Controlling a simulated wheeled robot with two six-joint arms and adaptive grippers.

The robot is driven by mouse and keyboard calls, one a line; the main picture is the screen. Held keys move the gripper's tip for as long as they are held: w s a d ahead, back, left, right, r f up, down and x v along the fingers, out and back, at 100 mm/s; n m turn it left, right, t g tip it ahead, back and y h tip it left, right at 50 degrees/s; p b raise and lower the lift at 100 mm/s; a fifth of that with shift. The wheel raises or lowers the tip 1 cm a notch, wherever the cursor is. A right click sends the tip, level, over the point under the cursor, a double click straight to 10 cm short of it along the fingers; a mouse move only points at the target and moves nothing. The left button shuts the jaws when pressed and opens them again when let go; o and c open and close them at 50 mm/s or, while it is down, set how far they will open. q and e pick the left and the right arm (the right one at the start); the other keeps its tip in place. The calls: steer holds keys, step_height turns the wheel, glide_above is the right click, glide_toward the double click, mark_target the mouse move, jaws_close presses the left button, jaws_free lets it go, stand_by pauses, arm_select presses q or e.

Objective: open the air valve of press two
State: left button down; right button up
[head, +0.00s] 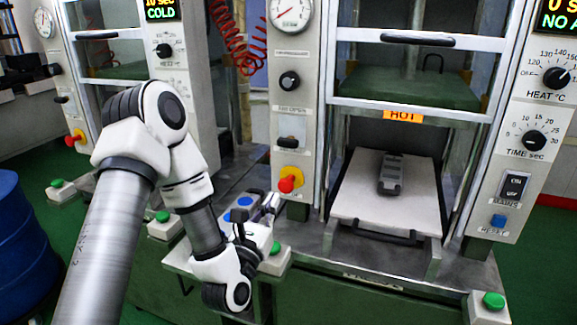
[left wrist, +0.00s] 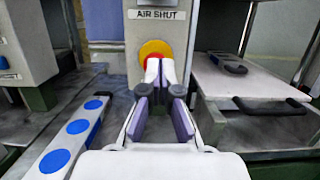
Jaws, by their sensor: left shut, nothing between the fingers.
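The middle press has a control panel (head: 290,90) with a gauge at the top and a black knob below it. A small valve fitting (head: 291,140) sits lower on the panel; its lever position is too small to tell. An "AIR SHUT" label (left wrist: 160,14) shows in the left wrist view, above a red button on a yellow base (left wrist: 153,48), which also shows in the head view (head: 290,181). My left gripper (head: 271,203) is shut and empty, low in front of this panel. Its closed fingertips (left wrist: 160,72) overlap the button in the left wrist view; contact cannot be told.
A white plate (head: 350,195) with a grey mould (head: 391,174) lies under the "HOT" sign (head: 403,116). A grey strip with blue discs (left wrist: 62,145) lies left of my gripper. Green buttons (head: 493,301) line the bench front. A blue drum (head: 22,245) stands at left.

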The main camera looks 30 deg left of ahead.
mark_target(293, 127)
arm_select(q)
steer(key=p+x, duration=0.3)
steer(key=x, duration=0.7)
steer(key=shift+w+a+r, duration=0.15)
steer(key=shift+r, duration=0.05)
step_height(293, 127, up, 3)
steer(key=shift+f+p, duration=0.1)
steer(key=shift+p, duration=0.7)
steer(key=shift+r, duration=0.3)
steer(key=shift+r+p, duration=0.65)
steer(key=shift+r, duration=1.7)
